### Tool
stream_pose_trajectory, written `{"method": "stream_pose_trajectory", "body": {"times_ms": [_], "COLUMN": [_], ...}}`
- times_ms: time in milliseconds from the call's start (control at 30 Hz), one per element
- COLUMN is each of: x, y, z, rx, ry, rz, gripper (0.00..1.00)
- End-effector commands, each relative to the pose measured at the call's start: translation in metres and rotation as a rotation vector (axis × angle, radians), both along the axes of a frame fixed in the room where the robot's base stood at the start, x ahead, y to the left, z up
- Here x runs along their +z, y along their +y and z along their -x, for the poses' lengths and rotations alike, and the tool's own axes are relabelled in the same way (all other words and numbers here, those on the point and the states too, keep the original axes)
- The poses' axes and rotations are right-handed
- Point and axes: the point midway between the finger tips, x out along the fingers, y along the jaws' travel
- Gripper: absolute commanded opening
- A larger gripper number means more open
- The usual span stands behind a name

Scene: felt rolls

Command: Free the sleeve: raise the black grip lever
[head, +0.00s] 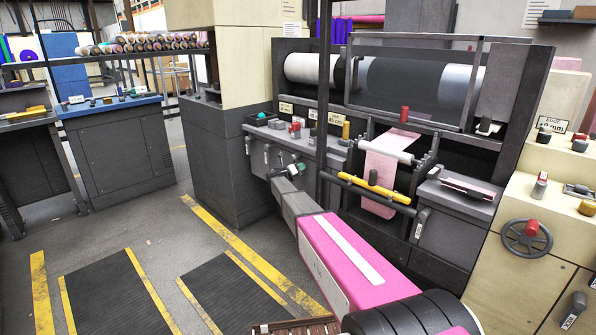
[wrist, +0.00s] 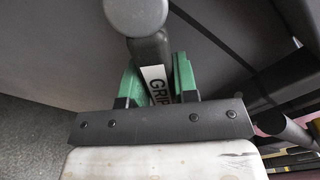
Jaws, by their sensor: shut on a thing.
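The black grip lever (wrist: 147,48) shows in the wrist view as a dark bar with a round grey end and a white label reading GRIP. My gripper (wrist: 156,80) has its green fingers on both sides of the bar and is shut on it. In the head view my gripper (head: 293,169) is at the front of the grey machine, below its control shelf; the lever is hard to make out there. A white roller (head: 392,150) with pink felt (head: 378,175) hanging from it is right of my gripper. I cannot tell which part is the sleeve.
A yellow bar (head: 375,188) crosses the machine's front, right of my gripper. A dark upright post (head: 323,110) stands close by. Other levers (head: 267,155) hang left of my gripper. The floor with black mats (head: 115,295) is clear at left.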

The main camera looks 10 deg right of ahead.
Motion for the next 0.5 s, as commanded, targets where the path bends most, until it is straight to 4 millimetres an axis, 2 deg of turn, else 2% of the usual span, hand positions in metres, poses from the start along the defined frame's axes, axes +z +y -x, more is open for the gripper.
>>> {"method": "stream_pose_trajectory", "body": {"times_ms": [200,500], "x": [0.0058,0.0095], "y": [-0.0035,-0.005], "z": [0.005,0.0067], "rx": [0.001,0.001], "ry": [0.102,0.165], "rz": [0.073,0.119], "gripper": [0.0,0.0]}}
